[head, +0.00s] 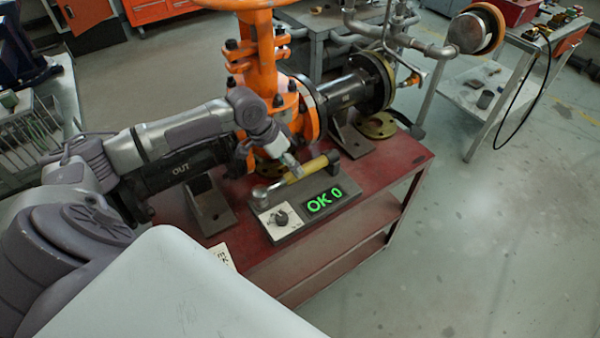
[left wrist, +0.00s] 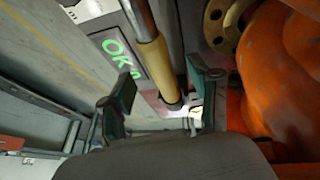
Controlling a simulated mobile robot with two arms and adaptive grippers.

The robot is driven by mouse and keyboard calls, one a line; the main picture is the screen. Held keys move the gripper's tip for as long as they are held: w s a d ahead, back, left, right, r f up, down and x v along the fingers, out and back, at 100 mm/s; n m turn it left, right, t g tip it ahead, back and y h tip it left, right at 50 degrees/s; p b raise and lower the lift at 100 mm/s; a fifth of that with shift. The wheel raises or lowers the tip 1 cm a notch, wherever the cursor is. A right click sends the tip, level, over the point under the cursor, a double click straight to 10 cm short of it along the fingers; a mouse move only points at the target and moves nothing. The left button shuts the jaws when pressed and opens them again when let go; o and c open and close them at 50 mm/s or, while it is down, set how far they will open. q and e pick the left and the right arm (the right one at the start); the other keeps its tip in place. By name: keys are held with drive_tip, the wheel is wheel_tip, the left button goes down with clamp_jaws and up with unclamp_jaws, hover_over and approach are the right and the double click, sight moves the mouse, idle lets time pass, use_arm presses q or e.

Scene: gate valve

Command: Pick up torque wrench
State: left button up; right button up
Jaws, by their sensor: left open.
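The torque wrench has a yellow handle (head: 308,171) and a metal shaft. It lies along the back of a grey tester (head: 290,220) with a knob and a green "OK 0" display, on the red cart. My left gripper (head: 293,168) is just above the wrench, and part of it is hidden behind its wrist in the head view. In the left wrist view, my left gripper (left wrist: 162,88) is open, with the wrench's yellow handle (left wrist: 158,65) between its two fingers. Gaps show on both sides, so the fingers are not closed on it. My right gripper is not in view.
The orange gate valve (head: 258,70) and its dark pipe (head: 345,92) stand right behind the wrench, close to my left arm. A bracket (head: 210,207) stands left of the tester. The red cart top (head: 385,170) is clear at the right.

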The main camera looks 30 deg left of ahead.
use_arm(q)
drive_tip(key=x, duration=0.5)
drive_tip(key=shift+w+d, duration=0.1)
drive_tip(key=shift+c, duration=0.3)
clamp_jaws()
drive_tip(key=shift+w+r, duration=0.1)
drive_tip(key=shift+r, duration=0.05)
